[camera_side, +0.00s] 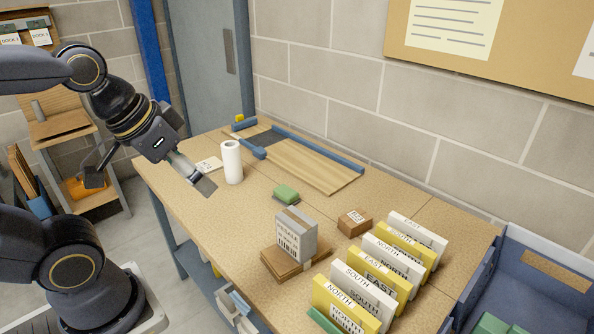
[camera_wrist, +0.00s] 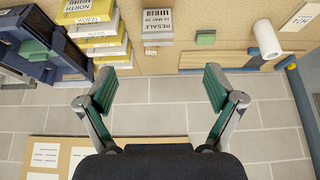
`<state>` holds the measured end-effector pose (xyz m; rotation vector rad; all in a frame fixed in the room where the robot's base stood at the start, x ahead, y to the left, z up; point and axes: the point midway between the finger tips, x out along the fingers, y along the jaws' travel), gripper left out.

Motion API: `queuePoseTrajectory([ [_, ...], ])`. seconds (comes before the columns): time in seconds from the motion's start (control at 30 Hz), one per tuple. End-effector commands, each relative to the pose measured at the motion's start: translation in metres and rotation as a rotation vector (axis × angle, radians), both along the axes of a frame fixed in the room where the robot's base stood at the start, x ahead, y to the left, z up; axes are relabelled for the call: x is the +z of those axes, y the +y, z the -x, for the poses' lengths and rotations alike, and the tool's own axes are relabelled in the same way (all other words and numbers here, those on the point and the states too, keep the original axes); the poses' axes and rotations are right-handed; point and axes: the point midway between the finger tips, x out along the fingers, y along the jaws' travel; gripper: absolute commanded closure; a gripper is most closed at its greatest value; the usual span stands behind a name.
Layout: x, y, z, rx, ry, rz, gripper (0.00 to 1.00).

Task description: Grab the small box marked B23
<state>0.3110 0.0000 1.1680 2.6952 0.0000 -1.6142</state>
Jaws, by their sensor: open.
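A small brown box (camera_side: 354,222) with a white label sits on the table in the side view, between the grey labelled box and the row of binders. Its label is too small to read surely, so I cannot confirm B23. My gripper (camera_side: 203,184) is above the left part of the table, by the white roll and well away from the small box. In the wrist view my gripper (camera_wrist: 160,90) has its two fingers wide apart with nothing between them.
A grey box marked RESALE (camera_side: 296,234) stands on brown flat boxes (camera_side: 270,262). Yellow and white binders (camera_side: 378,270) marked NORTH, SOUTH and EAST stand to the right. A green block (camera_side: 286,193), a white roll (camera_side: 232,162) and a wooden board (camera_side: 310,166) are nearby. A wall is behind.

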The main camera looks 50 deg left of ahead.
Motion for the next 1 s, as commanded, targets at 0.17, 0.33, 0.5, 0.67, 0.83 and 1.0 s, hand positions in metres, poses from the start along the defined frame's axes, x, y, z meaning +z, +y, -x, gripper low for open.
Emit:
queuePoseTrajectory([
  [0.17,0.001,0.000,-0.001,-0.007,-0.005,-0.004,0.08],
  [0.33,0.045,-0.002,-0.041,-0.049,-0.149,-0.026,0.08],
  [0.5,0.079,-0.008,-0.121,-0.100,-0.209,-0.053,0.08],
  [0.67,0.073,-0.015,-0.211,-0.143,-0.209,-0.064,0.08],
  [0.83,0.018,-0.024,-0.303,-0.178,-0.158,-0.057,0.08],
  [1.0,-0.071,-0.029,-0.358,-0.194,-0.062,-0.036,0.08],
])
